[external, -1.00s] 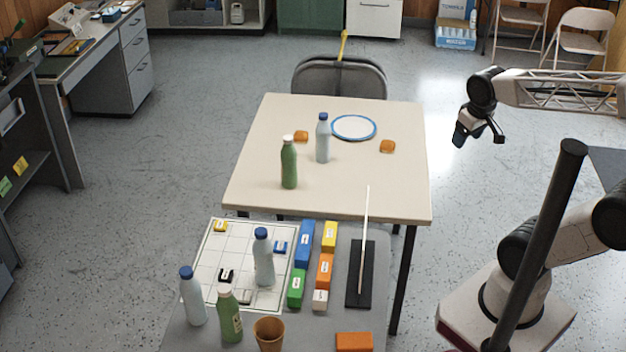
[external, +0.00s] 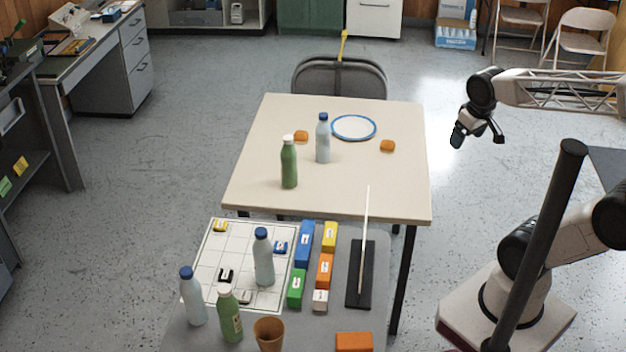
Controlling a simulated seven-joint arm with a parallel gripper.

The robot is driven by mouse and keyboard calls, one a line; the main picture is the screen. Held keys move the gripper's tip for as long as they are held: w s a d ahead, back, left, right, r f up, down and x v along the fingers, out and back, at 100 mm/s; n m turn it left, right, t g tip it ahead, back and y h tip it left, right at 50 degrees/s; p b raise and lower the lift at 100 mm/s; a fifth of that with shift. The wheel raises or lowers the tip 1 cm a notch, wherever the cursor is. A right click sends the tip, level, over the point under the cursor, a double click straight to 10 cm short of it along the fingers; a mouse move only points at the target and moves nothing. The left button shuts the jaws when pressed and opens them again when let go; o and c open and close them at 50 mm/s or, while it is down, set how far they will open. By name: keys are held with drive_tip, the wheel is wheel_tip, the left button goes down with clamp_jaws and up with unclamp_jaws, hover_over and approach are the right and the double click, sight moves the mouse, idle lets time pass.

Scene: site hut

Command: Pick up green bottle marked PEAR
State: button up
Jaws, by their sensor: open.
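Two green bottles with white caps are in the external view. One green bottle (external: 289,165) stands upright on the cream table, near its left front; I see no marking on it. The other green bottle (external: 230,318) stands upright on the grey table in front and bears a pale label, too small to read. I cannot tell which one is marked PEAR. My gripper (external: 477,137) hangs in the air to the right of the cream table, open and empty, apart from both bottles.
Pale blue bottles with blue caps stand on the cream table (external: 399,195), on the grid board (external: 208,262) and beside it. A brown cup (external: 268,334), several coloured blocks and a thin upright rod (external: 364,240) on a black base crowd the grey table. A blue-rimmed plate (external: 354,128) lies behind.

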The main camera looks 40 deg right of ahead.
drive_tip(key=w+f+n+t, duration=0.15)
drive_tip(key=w+t, duration=0.25)
drive_tip(key=w, duration=1.3)
drive_tip(key=w+n+t, duration=0.3)
drive_tip(key=w+t, duration=0.1)
drive_tip(key=w, duration=1.4)
drive_tip(key=w+a+f+n+t+y, duration=0.1)
drive_tip(key=w+a+f+n+y, duration=0.25)
drive_tip(key=w+a+f, duration=0.35)
drive_tip(key=w+a+f+n+y, duration=0.2)
drive_tip(key=w+f+y, duration=0.3)
drive_tip(key=w, duration=0.4)
drive_tip(key=a+f+n+g+y, duration=0.2)
drive_tip(key=a+f+g+y, duration=0.1)
drive_tip(key=f, duration=0.4)
drive_tip(key=a+f+n+g+y, duration=0.3)
drive_tip(key=f+y, duration=0.3)
drive_tip(key=f, duration=0.1)
drive_tip(key=shift+a+f+g, duration=0.2)
drive_tip(key=shift+a+g, duration=0.1)
drive_tip(key=shift+a, duration=0.1)
